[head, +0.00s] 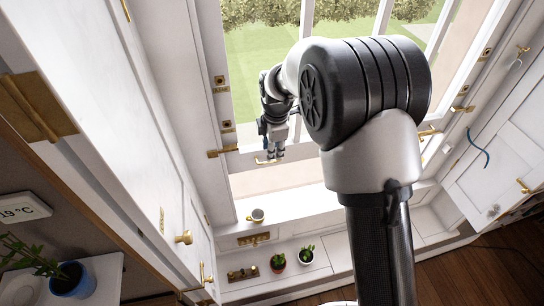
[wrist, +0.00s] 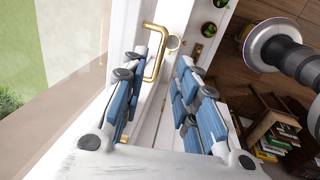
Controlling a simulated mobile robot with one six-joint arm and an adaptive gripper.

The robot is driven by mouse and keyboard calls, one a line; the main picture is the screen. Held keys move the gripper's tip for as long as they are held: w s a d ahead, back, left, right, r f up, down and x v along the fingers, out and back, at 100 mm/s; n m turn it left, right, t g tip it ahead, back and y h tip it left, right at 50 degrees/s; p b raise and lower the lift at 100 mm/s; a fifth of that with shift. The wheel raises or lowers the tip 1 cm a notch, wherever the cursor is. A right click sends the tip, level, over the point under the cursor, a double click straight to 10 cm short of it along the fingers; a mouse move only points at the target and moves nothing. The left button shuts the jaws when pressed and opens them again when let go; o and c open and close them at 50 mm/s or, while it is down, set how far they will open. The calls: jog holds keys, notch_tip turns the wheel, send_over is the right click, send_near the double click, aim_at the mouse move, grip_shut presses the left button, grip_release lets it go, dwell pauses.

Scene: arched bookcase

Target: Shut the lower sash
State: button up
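The lower sash (head: 243,160) is raised, with an open gap between its bottom rail and the sill (head: 290,205). A brass pull handle (head: 264,161) is on its bottom rail. My gripper (head: 274,154) is at the rail, close to this handle, fingers pointing down. In the wrist view my gripper (wrist: 160,62) is open, with blue-padded fingers apart. The brass handle (wrist: 155,52) shows beyond and between the fingertips, nearer the left finger. I cannot tell whether a finger touches it. My arm hides part of the window's right side.
Two small potted plants (head: 278,262) (head: 306,254) and a brass plate (head: 243,273) are lower down. Brass latches (head: 226,152) line the left frame. Open white doors (head: 110,120) (head: 500,160) flank the window.

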jog(key=f, duration=0.3)
jog(key=w+f, duration=0.1)
jog(key=f, duration=0.1)
jog(key=shift+a+f, duration=0.1)
jog(key=shift+a, duration=0.05)
jog(key=shift+c, duration=0.5)
grip_shut()
jog(key=c, duration=0.5)
grip_release()
jog(key=shift+s, duration=0.1)
jog(key=shift+c, duration=0.2)
jog(key=o, duration=0.6)
jog(key=shift+o, duration=0.2)
